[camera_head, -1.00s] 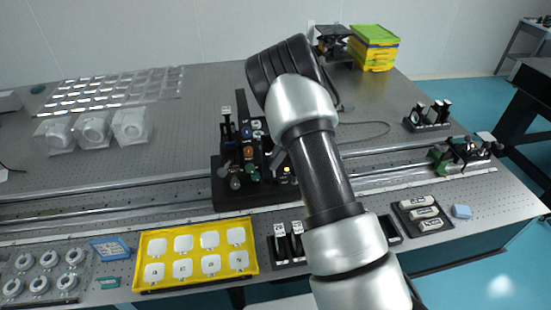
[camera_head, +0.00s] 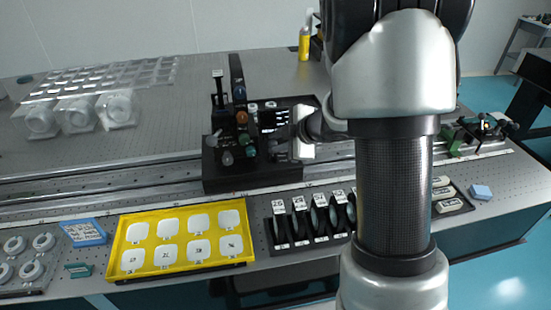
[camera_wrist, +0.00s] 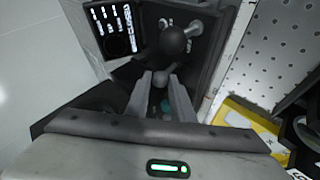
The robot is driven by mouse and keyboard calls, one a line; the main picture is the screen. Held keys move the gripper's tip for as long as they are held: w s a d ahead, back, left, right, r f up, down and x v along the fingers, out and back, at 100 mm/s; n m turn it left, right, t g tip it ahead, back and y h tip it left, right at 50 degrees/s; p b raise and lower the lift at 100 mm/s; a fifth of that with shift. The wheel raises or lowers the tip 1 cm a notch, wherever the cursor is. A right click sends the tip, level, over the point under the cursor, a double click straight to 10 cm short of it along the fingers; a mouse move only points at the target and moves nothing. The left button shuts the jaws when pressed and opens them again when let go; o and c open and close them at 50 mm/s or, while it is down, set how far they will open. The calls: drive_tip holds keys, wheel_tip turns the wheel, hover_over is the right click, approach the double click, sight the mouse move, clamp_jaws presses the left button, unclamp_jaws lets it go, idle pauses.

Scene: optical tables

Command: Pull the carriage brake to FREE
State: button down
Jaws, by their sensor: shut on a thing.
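The black carriage (camera_head: 250,178) stands on the rail in the middle of the table and bears several coloured knobs. My gripper (camera_head: 290,140) reaches it from the right in the head view. In the wrist view my gripper's two grey fingers (camera_wrist: 161,82) are closed about a small round grey knob (camera_wrist: 160,77), which I take to be the brake lever's end. A larger dark ball (camera_wrist: 174,40) sits just beyond the fingertips, with small white markings near it that I cannot read. The lever's shaft and its setting are hidden.
A yellow tray (camera_head: 113,262) of white pieces and a black rack (camera_head: 290,247) of upright labelled plates stand in front of the rail (camera_head: 110,187). A green-and-black device (camera_head: 455,142) is at the rail's right. Wrapped parts (camera_head: 78,110) lie at the back left.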

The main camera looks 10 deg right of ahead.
drive_tip(key=f+t+b, duration=0.1)
drive_tip(key=b, duration=0.2)
drive_tip(key=s+t+b, duration=0.1)
drive_tip(key=b, duration=0.2)
drive_tip(key=shift+s+f, duration=0.2)
drive_tip(key=shift+f, duration=0.15)
drive_tip(key=s+n+t+b, duration=0.1)
drive_tip(key=t+b, duration=0.1)
drive_tip(key=b, duration=0.2)
drive_tip(key=shift+s+y, duration=0.1)
drive_tip(key=shift+y, duration=0.3)
drive_tip(key=c, duration=1.5)
unclamp_jaws()
drive_tip(key=shift+c, duration=0.2)
drive_tip(key=shift+r, duration=0.1)
wheel_tip(320, 180, up, 10)
drive_tip(key=p, duration=0.4)
